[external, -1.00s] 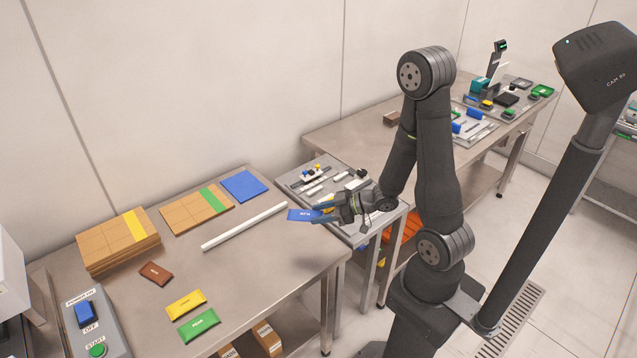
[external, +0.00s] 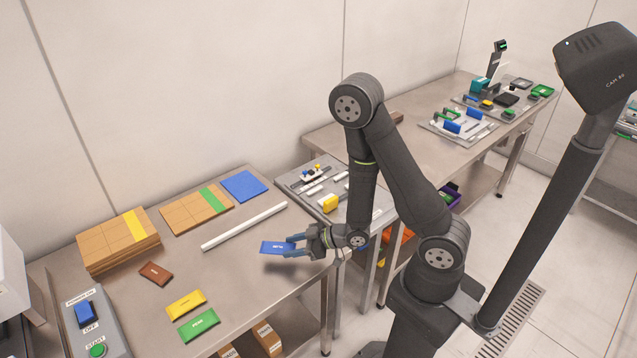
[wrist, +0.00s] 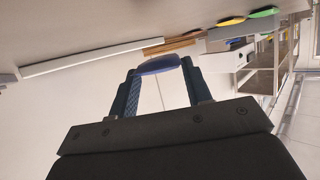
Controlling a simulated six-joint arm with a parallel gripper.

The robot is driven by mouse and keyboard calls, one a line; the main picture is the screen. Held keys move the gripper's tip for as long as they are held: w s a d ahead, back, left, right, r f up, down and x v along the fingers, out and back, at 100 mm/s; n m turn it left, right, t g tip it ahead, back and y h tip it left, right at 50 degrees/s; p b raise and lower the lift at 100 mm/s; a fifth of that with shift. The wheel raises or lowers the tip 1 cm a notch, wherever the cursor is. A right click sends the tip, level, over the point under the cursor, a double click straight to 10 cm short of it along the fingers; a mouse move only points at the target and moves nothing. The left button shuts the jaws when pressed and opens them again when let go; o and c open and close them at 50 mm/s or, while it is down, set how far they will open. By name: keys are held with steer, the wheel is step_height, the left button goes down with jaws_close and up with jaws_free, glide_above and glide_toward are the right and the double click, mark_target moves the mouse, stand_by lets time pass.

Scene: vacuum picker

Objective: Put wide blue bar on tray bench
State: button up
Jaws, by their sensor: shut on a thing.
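The blue bar (external: 275,247) is flat, with white lettering on it. My gripper (external: 289,246) is shut on one end of it and holds it above the right part of the near steel bench (external: 240,285), with a shadow beneath. In the wrist view the bar (wrist: 159,64) sits between my two fingertips (wrist: 158,72), in front of the bench surface. I cannot tell from the pictures which bench is the tray bench.
On the near bench lie a white rod (external: 245,226), a brown bar (external: 156,273), a yellow bar (external: 186,304), a green bar (external: 200,325), cardboard stacks (external: 119,243) and a blue sheet (external: 243,186). A grey fixture plate (external: 300,183) stands behind.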

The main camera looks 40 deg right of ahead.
mark_target(295, 261)
steer(key=shift+a+f, duration=0.2)
steer(key=shift+f, duration=1.95)
steer(key=shift+f, duration=0.1)
steer(key=o, duration=1.1)
steer(key=shift+c, duration=0.2)
steer(key=shift+s+d+r, duration=0.15)
steer(key=shift+r, duration=0.1)
steer(key=v, duration=0.6)
steer(key=shift+s+d, duration=0.15)
steer(key=shift+d, duration=0.05)
steer(key=o, duration=0.7)
steer(key=shift+s+d+r, duration=0.15)
steer(key=shift+s, duration=0.1)
